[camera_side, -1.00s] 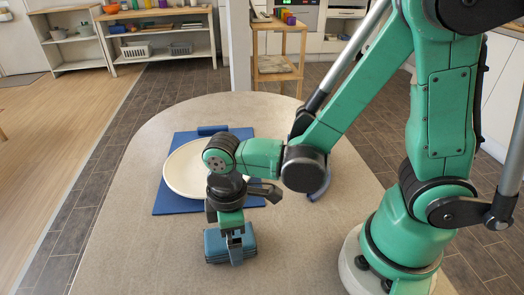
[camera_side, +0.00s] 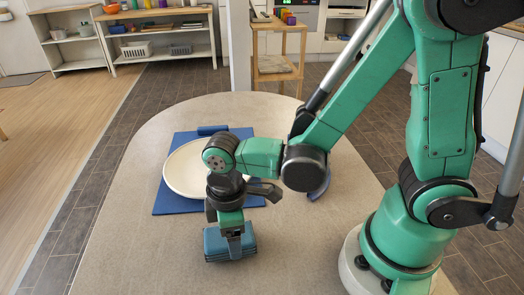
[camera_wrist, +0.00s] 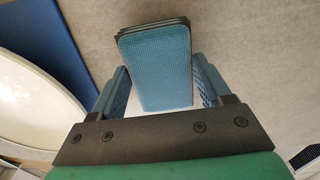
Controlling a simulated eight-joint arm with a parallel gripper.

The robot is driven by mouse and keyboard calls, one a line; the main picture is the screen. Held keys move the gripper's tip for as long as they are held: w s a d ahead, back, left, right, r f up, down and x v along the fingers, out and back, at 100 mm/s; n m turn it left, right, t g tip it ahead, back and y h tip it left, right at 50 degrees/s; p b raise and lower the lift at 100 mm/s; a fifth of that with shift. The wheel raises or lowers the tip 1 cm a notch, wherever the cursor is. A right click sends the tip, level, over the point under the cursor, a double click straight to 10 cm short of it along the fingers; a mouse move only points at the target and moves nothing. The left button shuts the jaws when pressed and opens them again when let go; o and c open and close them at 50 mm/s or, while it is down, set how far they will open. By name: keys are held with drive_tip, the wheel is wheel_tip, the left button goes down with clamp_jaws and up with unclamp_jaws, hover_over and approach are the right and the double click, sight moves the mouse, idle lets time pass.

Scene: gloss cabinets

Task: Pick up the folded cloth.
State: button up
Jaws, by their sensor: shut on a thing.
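The folded cloth (camera_side: 215,246) is a blue-teal stack of layers near the front of the table in the side view. In the wrist view the cloth (camera_wrist: 155,65) stands between my two fingers, its ribbed face toward the camera. My gripper (camera_side: 235,250) points down over the cloth and is shut on it, one finger showing against the near side. The gripper also shows in the wrist view (camera_wrist: 163,92), with a patterned finger pad on each side of the cloth. I cannot tell whether the cloth's underside is clear of the table.
A white oval plate (camera_side: 183,178) lies on a blue mat (camera_side: 166,206) behind my gripper; the plate's edge (camera_wrist: 25,107) shows at left in the wrist view. A blue roll-like thing (camera_side: 212,130) lies at the mat's back edge. The table (camera_side: 130,255) is bare left of the cloth.

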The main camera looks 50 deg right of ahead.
wheel_tip(320, 180, up, 20)
drive_tip(key=shift+f, duration=0.15)
idle(0.4)
drive_tip(key=o, duration=0.5)
drive_tip(key=c, duration=0.3)
drive_tip(key=shift+w+d+f, duration=0.1)
drive_tip(key=shift+w, duration=0.25)
drive_tip(key=shift+c, duration=0.3)
drive_tip(key=shift+w+d+f+m, duration=1.5)
drive_tip(key=shift+w+d+f, duration=0.4)
drive_tip(key=shift+w+f, duration=0.65)
drive_tip(key=shift+w+d+f+m, duration=1.5)
drive_tip(key=shift+w+d+f, duration=0.35)
drive_tip(key=shift+w+f, duration=0.75)
drive_tip(key=shift+w+d+f+m, duration=1.5)
drive_tip(key=shift+w+d+f, duration=0.4)
drive_tip(key=shift+w+f, duration=0.65)
